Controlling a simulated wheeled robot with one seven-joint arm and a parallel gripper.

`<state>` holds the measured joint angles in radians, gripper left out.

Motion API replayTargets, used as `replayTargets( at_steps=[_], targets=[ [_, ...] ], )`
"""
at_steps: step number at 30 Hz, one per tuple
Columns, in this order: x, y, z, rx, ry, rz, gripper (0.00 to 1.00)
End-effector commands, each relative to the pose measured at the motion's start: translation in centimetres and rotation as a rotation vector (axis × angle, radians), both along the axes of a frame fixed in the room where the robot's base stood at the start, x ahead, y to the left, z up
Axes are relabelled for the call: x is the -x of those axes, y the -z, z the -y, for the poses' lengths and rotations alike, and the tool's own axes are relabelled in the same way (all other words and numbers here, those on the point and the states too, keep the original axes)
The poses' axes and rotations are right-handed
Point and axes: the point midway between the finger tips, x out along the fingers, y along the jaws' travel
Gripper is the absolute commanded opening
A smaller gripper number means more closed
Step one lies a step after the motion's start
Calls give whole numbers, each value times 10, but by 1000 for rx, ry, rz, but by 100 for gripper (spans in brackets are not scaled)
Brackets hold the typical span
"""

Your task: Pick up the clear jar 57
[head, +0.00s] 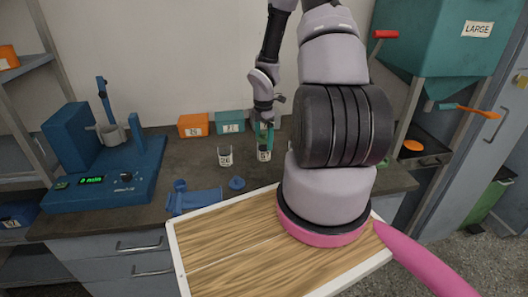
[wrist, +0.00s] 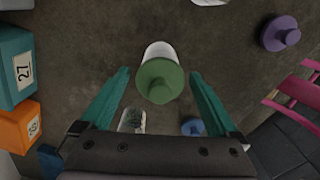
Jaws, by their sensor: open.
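The clear jar 57 (head: 264,156) stands upright on the dark worktop, its number label facing my body. In the wrist view a jar (wrist: 160,52) with a round green lid (wrist: 160,82) sits between my fingers; its label is hidden there, but its place matches jar 57. My gripper (head: 265,146) points down over the jar, with its two teal fingers (wrist: 160,75) open. A gap shows on each side of the lid, so the fingers do not appear to touch it.
Another clear jar (head: 225,156) stands just left, also in the wrist view (wrist: 132,121). A blue lid (head: 237,183) lies in front. An orange box (head: 193,125) and teal box (head: 230,122) stand behind. A blue machine (head: 105,175) is at left. A purple lid (wrist: 280,34) lies apart.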

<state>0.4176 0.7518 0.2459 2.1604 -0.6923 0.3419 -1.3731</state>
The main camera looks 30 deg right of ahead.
Motion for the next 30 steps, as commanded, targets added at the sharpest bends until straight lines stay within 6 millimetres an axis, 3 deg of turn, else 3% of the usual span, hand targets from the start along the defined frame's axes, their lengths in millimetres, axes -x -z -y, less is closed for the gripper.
replayTargets(
  at_steps=[3,10,11,17,18,25,30],
  targets=[
    [0,10,0,1,-1,-1,96],
    [0,11,0,0,0,1,96],
    [0,11,0,0,0,1,88],
    [0,11,0,1,0,1,12],
    [0,11,0,1,0,1,5],
    [-1,9,1,1,1,2,5],
    [-1,-14,1,2,3,5,5]
  ],
)
